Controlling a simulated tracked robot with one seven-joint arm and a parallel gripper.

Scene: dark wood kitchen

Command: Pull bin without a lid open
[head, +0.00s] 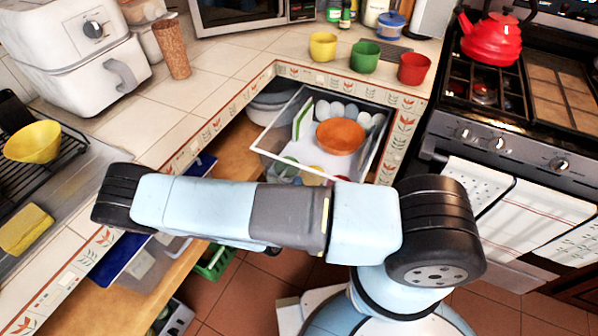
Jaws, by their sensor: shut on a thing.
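A clear bin without a lid, with a white rim (377,152), sits under the counter's corner and juts out from beneath it. An orange bowl (340,137) and several white rounded things (337,110) are inside it. The front part of the bin is partly covered by my arm. My gripper is not visible; my arm crosses the middle of the view and may hide it, so I cannot see its contact with the bin.
A grey-lidded container (270,103) stands left of the bin. A blue-lidded bin (120,262) and a green basket (215,262) are lower left. The stove (490,130) with hanging towels (478,190) is on the right. Cups (365,54) stand on the counter above.

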